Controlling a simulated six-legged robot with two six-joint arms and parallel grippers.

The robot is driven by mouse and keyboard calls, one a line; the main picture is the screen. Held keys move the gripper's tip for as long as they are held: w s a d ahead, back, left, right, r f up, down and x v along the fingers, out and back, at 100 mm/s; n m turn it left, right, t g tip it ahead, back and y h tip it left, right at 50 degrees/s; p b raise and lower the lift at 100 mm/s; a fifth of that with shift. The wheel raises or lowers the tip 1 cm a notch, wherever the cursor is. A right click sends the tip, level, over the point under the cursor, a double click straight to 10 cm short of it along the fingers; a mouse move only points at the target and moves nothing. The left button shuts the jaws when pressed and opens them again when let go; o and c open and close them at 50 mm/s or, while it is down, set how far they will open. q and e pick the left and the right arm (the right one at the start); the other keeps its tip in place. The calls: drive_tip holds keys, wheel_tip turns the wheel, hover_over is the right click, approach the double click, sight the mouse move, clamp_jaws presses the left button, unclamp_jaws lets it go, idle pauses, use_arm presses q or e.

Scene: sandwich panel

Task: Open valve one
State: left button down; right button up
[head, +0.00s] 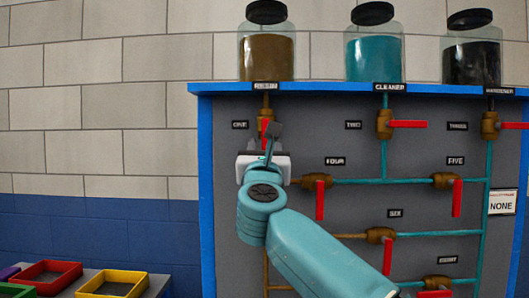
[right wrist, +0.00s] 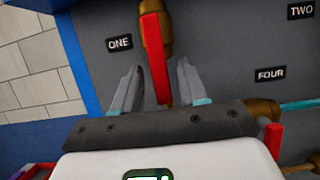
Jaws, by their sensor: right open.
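Valve one sits below the left jar, right of the label "ONE" (right wrist: 119,43). Its red handle (right wrist: 157,65) hangs down along the vertical pipe from a brass body (right wrist: 166,38). In the head view the handle (head: 265,127) is partly hidden by my right gripper (head: 271,136). In the right wrist view my right gripper (right wrist: 160,75) is open, with one finger on each side of the handle's lower part. Gaps show on both sides, so neither finger appears to touch it; how deep the handle sits between them I cannot tell. My left gripper is not in view.
Valve four (head: 317,182) is close to the right of my gripper, its red handle down. Valve two (head: 384,124) has its handle pointing right. The blue panel frame (head: 205,200) is on the left. Coloured trays (head: 115,284) lie at lower left.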

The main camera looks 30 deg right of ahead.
drive_tip(key=b+v, duration=0.6)
drive_tip(key=v, duration=1)
drive_tip(key=shift+f+b, duration=0.2)
drive_tip(key=shift+b, duration=0.15)
drive_tip(key=shift+a, duration=0.1)
